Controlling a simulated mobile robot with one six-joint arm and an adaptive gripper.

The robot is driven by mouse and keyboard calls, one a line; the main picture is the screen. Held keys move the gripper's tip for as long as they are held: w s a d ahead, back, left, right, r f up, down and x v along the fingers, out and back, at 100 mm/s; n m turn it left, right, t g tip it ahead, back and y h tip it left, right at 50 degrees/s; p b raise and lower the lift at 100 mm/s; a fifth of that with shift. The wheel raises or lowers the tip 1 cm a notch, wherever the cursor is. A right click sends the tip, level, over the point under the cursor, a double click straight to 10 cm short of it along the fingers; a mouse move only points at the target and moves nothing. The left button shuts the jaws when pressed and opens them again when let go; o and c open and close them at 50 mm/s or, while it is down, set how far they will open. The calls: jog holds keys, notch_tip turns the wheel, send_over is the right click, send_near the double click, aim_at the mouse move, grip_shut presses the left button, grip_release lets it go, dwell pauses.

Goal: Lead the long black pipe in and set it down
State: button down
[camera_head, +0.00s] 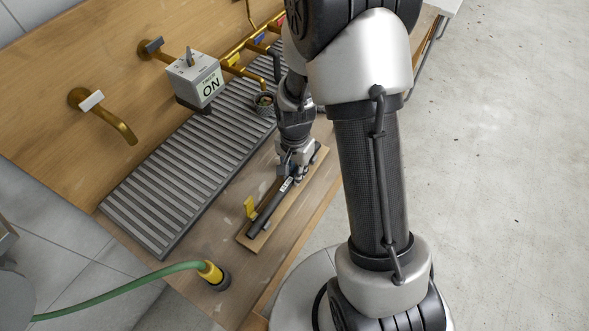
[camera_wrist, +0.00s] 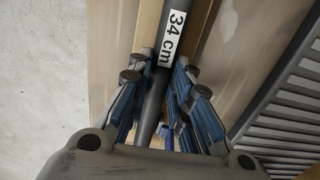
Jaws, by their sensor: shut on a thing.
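The black pipe (camera_head: 263,220) lies lengthwise along a narrow light wooden board (camera_head: 257,243), its near end close to the board's near end. I cannot tell whether it touches the board. My gripper (camera_head: 290,176) is over the board's far half, shut on the pipe, and hides the pipe's far part. In the wrist view the pipe (camera_wrist: 155,97) runs between the blue-sided fingers of my gripper (camera_wrist: 162,75). A white label reading "34 cm" (camera_wrist: 173,38) is on the pipe, just beyond the fingers. A small yellow piece (camera_head: 250,207) stands beside the pipe, on its left.
A ribbed grey grate (camera_head: 150,215) runs left of the board. A box marked "ON" (camera_head: 197,82) and brass pipes, including a bent spout (camera_head: 117,122), are along the wooden back panel. A green hose (camera_head: 120,292) with a yellow end (camera_head: 210,272) is at the bench's near end.

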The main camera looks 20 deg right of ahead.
jog(key=c, duration=1.4)
grip_release()
jog(key=shift+o, duration=0.2)
jog(key=shift+r, duration=0.15)
jog(key=shift+r+p, duration=1.4)
jog(key=shift+r, duration=1.5)
